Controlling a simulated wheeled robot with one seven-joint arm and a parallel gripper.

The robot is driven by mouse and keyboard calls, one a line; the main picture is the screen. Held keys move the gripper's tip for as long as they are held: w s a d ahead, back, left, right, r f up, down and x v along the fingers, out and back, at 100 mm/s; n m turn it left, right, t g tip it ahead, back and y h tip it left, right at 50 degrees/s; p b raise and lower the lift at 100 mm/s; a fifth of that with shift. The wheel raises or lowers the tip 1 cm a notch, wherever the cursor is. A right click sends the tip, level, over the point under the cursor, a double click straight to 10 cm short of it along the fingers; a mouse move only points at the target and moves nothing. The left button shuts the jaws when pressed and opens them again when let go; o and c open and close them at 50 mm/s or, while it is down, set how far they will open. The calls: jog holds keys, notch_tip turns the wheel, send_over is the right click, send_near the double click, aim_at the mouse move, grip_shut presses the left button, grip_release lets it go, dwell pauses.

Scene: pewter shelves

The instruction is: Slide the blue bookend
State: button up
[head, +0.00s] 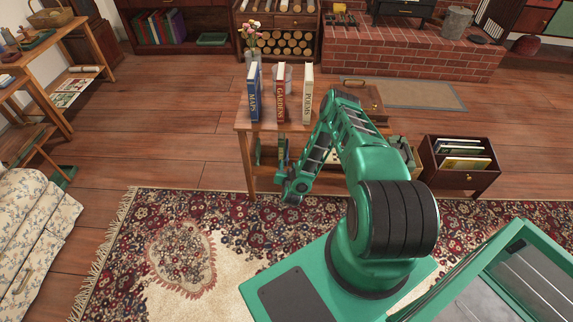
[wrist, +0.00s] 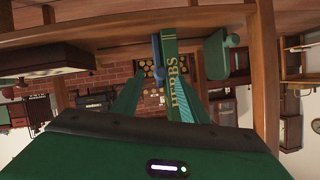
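In the wrist view a narrow blue piece (wrist: 157,50), which looks like the blue bookend, stands against a green book (wrist: 172,75) lettered HERBS. Most of the bookend is hidden by the book. A green bookend (wrist: 222,55) is on the book's other side. My gripper (wrist: 167,68) is open, with its two teal fingers apart and the book and blue piece showing between them. I cannot tell whether the fingers touch either one. In the head view my arm reaches down to the small wooden table's lower level, and the blue bookend cannot be made out there.
The wooden table (head: 243,124) carries the upright books MAPS (head: 254,92), GARDENS (head: 281,92) and POEMS (head: 308,92) above. A dark box (wrist: 45,60) is at left in the wrist view. Table legs (wrist: 266,75) bound the space. A record crate (head: 460,177) stands to the right.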

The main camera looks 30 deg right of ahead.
aim_at(286, 161)
jog(key=shift+x, duration=1.75)
